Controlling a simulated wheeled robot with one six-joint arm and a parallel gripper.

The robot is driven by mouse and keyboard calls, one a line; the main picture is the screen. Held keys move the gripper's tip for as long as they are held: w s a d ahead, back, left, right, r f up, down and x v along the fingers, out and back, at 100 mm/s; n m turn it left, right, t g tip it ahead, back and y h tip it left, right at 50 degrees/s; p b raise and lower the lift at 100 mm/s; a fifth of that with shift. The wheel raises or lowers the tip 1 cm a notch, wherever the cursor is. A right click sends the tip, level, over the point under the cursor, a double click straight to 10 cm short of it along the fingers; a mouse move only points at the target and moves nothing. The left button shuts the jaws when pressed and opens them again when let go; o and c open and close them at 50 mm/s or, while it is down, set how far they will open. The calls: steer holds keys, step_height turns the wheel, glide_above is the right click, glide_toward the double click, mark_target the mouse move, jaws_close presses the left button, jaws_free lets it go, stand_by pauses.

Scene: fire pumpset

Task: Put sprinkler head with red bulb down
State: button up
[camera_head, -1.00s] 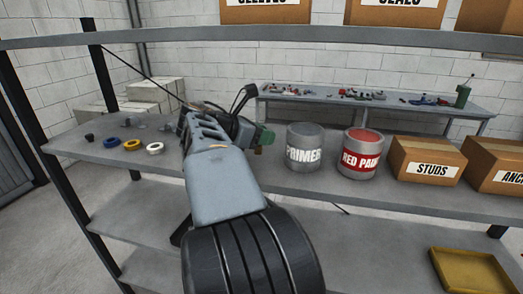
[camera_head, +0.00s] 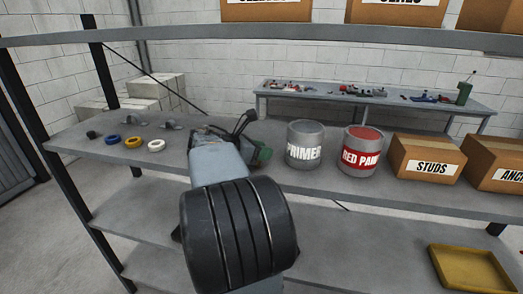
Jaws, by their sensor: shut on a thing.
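My gripper (camera_head: 240,133) is at the middle shelf (camera_head: 320,182), left of the primer can. My own arm covers much of it, and its fingertips are hard to make out. I cannot make out the sprinkler head with the red bulb; whatever is in the jaws is hidden behind my wrist. I cannot tell whether the held thing touches the shelf.
A grey primer can (camera_head: 304,146) stands close right of my gripper, then a red paint can (camera_head: 360,152) and a studs box (camera_head: 427,160). Blue (camera_head: 112,142), yellow (camera_head: 134,143) and white (camera_head: 156,146) tape rolls lie left. A workbench (camera_head: 370,101) stands behind. The shelf above limits height.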

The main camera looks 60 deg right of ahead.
steer(key=shift+f, duration=0.1)
steer(key=o, duration=0.5)
steer(key=shift+f, duration=0.1)
steer(key=shift+c, duration=0.2)
steer(key=o, duration=0.5)
steer(key=shift+r, duration=0.3)
steer(key=v, duration=1.2)
steer(key=a+f+m+t+y, duration=0.3)
steer(key=a+f, duration=0.3)
steer(key=a, duration=0.3)
steer(key=a+f+m+t+y, duration=0.3)
steer(key=a+f+m+y, duration=0.2)
steer(key=a, duration=0.4)
steer(key=s+a+f+m+t+y, duration=0.1)
steer(key=a+f+m+t+y, duration=0.3)
steer(key=a+f, duration=0.3)
steer(key=shift+a+f+m+b, duration=0.2)
steer(key=shift+a+m+b, duration=0.15)
steer(key=shift+a, duration=0.6)
